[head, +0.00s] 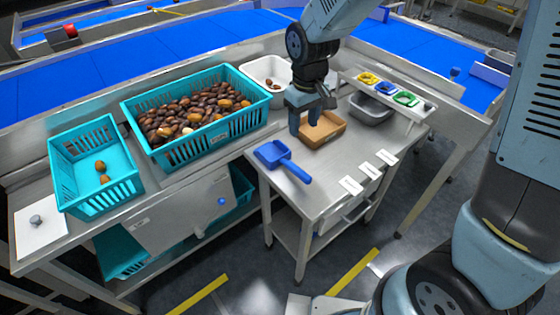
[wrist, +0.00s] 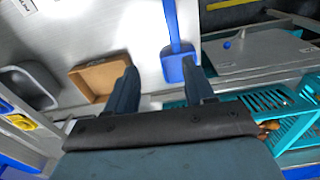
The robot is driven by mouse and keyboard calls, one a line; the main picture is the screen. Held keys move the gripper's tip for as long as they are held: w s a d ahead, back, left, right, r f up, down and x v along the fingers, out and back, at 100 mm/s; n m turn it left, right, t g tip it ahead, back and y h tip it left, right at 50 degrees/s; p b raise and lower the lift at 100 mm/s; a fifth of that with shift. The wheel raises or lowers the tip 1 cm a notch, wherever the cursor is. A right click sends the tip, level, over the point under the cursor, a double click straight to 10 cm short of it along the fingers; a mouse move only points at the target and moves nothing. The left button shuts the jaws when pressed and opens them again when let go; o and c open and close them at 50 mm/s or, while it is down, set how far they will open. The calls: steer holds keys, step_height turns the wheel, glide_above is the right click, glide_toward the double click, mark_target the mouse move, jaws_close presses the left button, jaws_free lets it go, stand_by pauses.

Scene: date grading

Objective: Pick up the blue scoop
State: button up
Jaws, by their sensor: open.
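The blue scoop (head: 281,160) lies on the steel side table (head: 300,195), its handle pointing toward the lower right. It also shows in the wrist view (wrist: 174,65), beyond and between my fingertips, apart from them. My gripper (head: 307,128) is open and empty. In the head view it hangs above the table just behind and to the right of the scoop, in front of the brown tray. In the wrist view my two fingers (wrist: 163,82) point toward the table, with the scoop nearer the right finger.
A brown tray (head: 337,135) sits right behind the scoop. A teal crate of dates (head: 185,150) stands at left, and a teal crate with a few dates (head: 75,200) farther left. White labels (head: 351,186) lie at the table's right. A grey bin (head: 371,112) is behind.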

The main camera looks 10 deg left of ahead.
mark_target(293, 164)
steer(key=shift+n, duration=0.3)
steer(key=f, duration=0.3)
steer(key=a+f, duration=0.1)
steer(key=f, duration=0.3)
steer(key=a+f, duration=0.1)
steer(key=f, duration=0.3)
steer(key=shift+s, duration=0.4)
steer(key=f, duration=0.3)
steer(key=shift+s+f, duration=0.25)
steer(key=shift+s, duration=0.15)
steer(key=shift+f, duration=0.8)
steer(key=shift+c, duration=0.3)
jaws_close()
